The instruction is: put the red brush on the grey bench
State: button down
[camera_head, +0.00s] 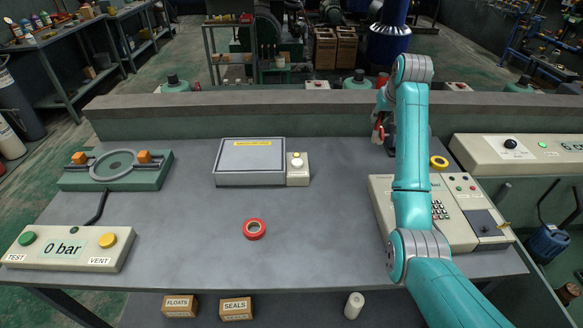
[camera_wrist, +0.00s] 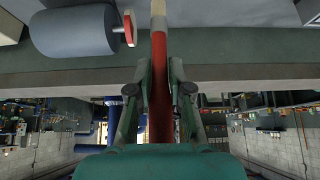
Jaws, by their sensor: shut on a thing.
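My gripper (camera_wrist: 160,72) is shut on a red rod-like thing, which I take for the red brush (camera_wrist: 161,105). The brush has a pale band toward the top of the wrist view and runs between both fingers. In the head view my gripper (camera_head: 384,118) is partly hidden by my arm near the back right of the grey bench (camera_head: 325,215), in front of the raised back ledge. A bit of red (camera_head: 377,134) shows there. I cannot tell whether the brush touches the bench.
A red ring (camera_head: 254,229) lies mid-bench. A grey box (camera_head: 250,163) stands at the back, a keypad panel (camera_head: 455,217) at right, a green fixture (camera_head: 115,170) and pressure panel (camera_head: 65,248) at left. A grey cylinder (camera_wrist: 75,31) is near the brush. Bench between ring and keypad is clear.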

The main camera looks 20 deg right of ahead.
aim_at(375, 141)
jog(key=shift+f, duration=5)
jog(key=c, duration=1.1)
grip_release()
jog(key=shift+f, duration=0.1)
jog(key=v, duration=1.2)
